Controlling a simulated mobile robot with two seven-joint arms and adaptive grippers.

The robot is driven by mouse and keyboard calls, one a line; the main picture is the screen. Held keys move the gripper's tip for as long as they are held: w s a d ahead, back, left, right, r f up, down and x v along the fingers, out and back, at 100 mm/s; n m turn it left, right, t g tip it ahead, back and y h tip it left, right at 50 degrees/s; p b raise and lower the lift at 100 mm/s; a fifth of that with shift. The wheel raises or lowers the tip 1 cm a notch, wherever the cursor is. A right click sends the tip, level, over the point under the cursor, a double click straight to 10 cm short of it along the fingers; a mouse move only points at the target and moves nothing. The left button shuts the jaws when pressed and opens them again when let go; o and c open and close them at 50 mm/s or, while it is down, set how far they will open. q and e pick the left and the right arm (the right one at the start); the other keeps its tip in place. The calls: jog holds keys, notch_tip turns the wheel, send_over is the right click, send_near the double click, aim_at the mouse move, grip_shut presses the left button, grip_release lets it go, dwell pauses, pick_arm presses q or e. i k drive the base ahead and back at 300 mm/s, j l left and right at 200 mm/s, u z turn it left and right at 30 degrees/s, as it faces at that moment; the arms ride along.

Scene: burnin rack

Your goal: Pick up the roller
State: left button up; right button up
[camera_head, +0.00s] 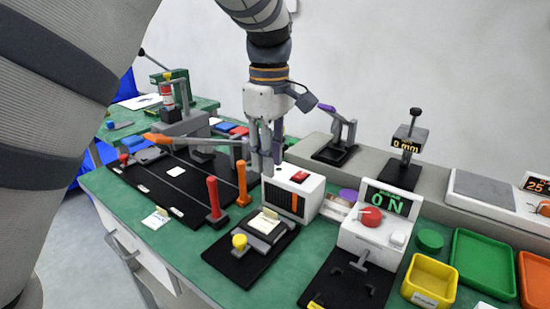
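My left gripper (267,168) points down over the middle of the green bench, just behind and left of a white box (299,191) with a red switch and dark grille. Its fingers are close together, and the gap between them is too small to judge. I see nothing clearly held. I cannot identify the roller for certain. A pale item with a purple top (348,194) lies partly hidden between the white box and the force-gauge unit, right of the gripper and apart from it. My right gripper is not in view.
A black plate with orange (242,182) and red (213,198) levers is at left. A black fixture with a yellow knob (239,241) stands in front. The "0 N" unit (365,236), yellow bin (430,281) and green tray (484,262) are at right. Lever presses stand behind.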

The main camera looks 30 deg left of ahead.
aim_at(218, 218)
jog(key=k, duration=1)
